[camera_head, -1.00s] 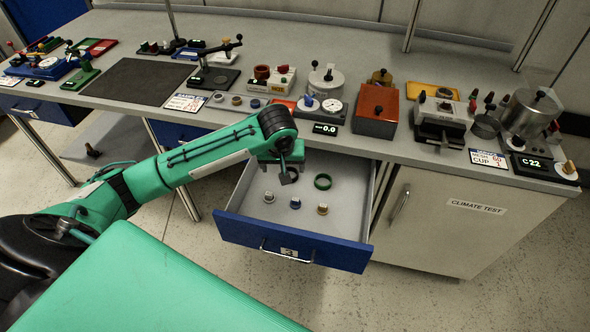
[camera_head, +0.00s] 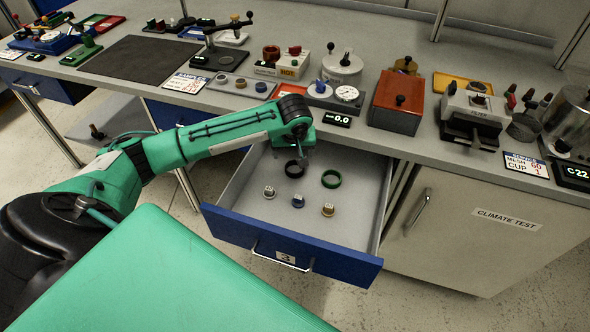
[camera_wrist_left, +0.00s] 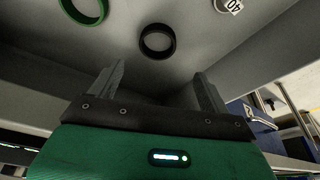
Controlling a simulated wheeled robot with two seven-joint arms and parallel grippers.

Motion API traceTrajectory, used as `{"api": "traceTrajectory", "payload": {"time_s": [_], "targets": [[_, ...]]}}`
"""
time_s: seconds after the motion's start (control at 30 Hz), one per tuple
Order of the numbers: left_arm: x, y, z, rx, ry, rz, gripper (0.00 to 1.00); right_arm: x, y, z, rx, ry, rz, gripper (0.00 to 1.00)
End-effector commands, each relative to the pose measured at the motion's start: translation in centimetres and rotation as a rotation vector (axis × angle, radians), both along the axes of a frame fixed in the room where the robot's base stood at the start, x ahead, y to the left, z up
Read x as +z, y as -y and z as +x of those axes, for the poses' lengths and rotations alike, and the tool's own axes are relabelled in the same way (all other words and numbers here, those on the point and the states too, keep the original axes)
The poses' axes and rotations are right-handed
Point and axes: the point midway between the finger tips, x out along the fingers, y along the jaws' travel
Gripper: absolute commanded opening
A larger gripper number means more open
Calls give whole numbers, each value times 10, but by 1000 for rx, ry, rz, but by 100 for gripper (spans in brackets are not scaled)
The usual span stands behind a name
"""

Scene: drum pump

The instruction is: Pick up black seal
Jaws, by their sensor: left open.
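The black seal (camera_head: 295,169) is a dark ring lying in the open drawer, near its back. It also shows in the left wrist view (camera_wrist_left: 157,42), ahead of my fingertips and roughly centred between them. My left gripper (camera_head: 304,152) is over the back of the drawer, close to the black seal. In the left wrist view its two fingers (camera_wrist_left: 158,84) are spread apart with nothing between them, and the ring is not in their grasp. My right gripper is not in view.
A green ring (camera_head: 332,179) lies right of the black seal. Several small numbered pieces, such as a brass one (camera_head: 328,210), stand nearer the drawer front (camera_head: 290,246). The bench edge (camera_head: 350,139) overhangs the drawer's back, close to my left arm.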

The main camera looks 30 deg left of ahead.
Motion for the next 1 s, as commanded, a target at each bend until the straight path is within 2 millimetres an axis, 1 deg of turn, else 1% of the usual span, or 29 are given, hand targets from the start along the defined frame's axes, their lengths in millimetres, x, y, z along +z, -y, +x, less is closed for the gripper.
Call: {"api": "traceTrajectory", "payload": {"time_s": [0.03, 0.1, 0.37, 0.5, 0.63, 0.8, 0.93, 0.97, 1.0], "targets": [[-9, -2, 2, 2, -2, 1, 80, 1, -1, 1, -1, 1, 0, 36], [-19, -3, 4, 1, -2, -1, 80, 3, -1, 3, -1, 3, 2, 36], [-38, -4, 8, -1, -2, -1, 80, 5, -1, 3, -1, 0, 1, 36], [-60, -3, 12, 0, -2, 1, 80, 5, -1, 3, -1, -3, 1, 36], [-75, -6, 16, 0, -1, 2, 80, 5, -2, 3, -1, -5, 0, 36], [-81, -7, 17, -1, 0, -1, 80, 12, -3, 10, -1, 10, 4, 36], [-80, -7, 17, -2, 0, 0, 80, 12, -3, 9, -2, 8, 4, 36], [-80, -6, 17, -2, 0, 0, 76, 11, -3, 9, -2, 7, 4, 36], [-80, -6, 17, -2, 0, 0, 68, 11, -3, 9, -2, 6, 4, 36]]}}
